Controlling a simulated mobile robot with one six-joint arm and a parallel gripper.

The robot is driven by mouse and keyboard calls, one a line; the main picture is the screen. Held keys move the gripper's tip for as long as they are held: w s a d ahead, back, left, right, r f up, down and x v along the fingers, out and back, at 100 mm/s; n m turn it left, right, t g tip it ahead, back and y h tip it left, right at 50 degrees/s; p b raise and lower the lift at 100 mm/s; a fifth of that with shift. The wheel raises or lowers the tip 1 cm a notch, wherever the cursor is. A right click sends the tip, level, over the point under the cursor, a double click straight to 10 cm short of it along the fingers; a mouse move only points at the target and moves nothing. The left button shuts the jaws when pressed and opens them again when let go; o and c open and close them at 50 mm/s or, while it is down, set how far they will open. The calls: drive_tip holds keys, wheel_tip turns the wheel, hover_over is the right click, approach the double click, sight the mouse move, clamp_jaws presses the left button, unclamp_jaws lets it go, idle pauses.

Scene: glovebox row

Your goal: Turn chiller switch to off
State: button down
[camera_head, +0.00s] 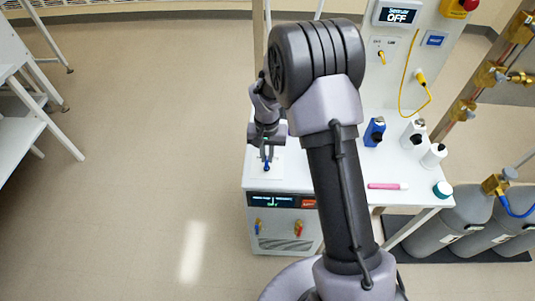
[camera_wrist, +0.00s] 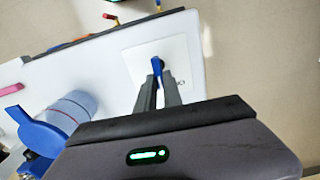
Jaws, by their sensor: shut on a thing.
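My gripper (camera_head: 266,158) reaches down over the left end of the white bench. It is shut on a small blue switch handle (camera_wrist: 156,66) that stands on a square white plate (camera_wrist: 135,58). The handle also shows below the fingers in the head view (camera_head: 267,167). No label on the plate can be read, and the handle's marked position cannot be told.
Grey gas cylinders (camera_head: 462,222) stand right. The floor left of the bench is clear.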

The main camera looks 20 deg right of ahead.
sight(267, 158)
idle(0.3)
drive_tip(key=c, duration=1.5)
unclamp_jaws()
wheel_tip(267, 158, up, 17)
drive_tip(key=p, duration=0.4)
drive_tip(key=shift+r+p, duration=0.2)
drive_tip(key=shift+p, duration=0.1)
drive_tip(key=shift+r, duration=0.1)
